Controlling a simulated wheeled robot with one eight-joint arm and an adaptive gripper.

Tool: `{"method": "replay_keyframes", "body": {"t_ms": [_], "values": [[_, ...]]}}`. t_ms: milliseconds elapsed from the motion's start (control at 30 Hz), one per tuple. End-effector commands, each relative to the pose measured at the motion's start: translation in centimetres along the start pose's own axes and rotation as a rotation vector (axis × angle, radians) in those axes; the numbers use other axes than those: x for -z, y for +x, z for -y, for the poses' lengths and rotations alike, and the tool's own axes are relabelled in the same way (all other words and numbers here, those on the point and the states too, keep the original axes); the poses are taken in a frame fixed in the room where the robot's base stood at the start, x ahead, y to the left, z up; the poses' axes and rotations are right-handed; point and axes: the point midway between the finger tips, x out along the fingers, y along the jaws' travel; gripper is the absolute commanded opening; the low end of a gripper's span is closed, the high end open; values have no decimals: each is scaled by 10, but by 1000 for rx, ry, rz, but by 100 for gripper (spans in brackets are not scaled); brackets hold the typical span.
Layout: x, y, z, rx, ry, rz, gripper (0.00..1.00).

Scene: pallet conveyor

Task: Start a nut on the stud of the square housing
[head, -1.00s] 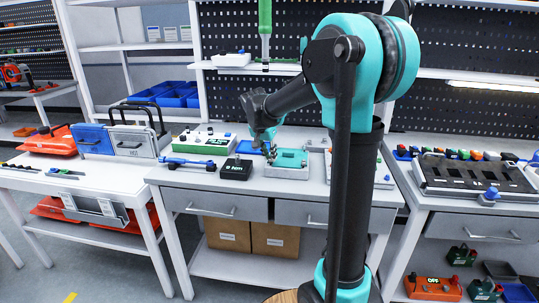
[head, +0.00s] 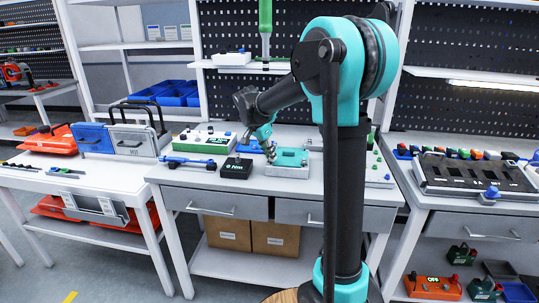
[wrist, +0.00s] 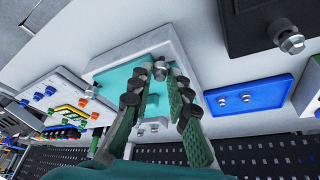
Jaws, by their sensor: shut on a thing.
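My gripper (head: 271,156) is at the housing's left side in the head view. In the wrist view my gripper (wrist: 164,75) is shut on a small metal nut (wrist: 159,70) between its tips, over the housing. I cannot tell whether the nut touches a stud; the stud is not clearly seen. A blue tray (wrist: 275,92) beside the housing holds two small metal pieces.
A board with coloured parts (wrist: 60,98) is on the housing's other side.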

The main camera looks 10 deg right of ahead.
Motion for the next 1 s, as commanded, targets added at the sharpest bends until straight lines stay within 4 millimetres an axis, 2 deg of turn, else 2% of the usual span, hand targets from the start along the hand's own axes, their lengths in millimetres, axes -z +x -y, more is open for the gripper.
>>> {"method": "replay_keyframes", "body": {"t_ms": [233,500,867,1000], "values": [[0,0,0,-7,17,1,0],[1,0,3,-109,260,1,0],[0,0,2,-127,307,1,0],[1,1,4,-167,400,1,0]]}}
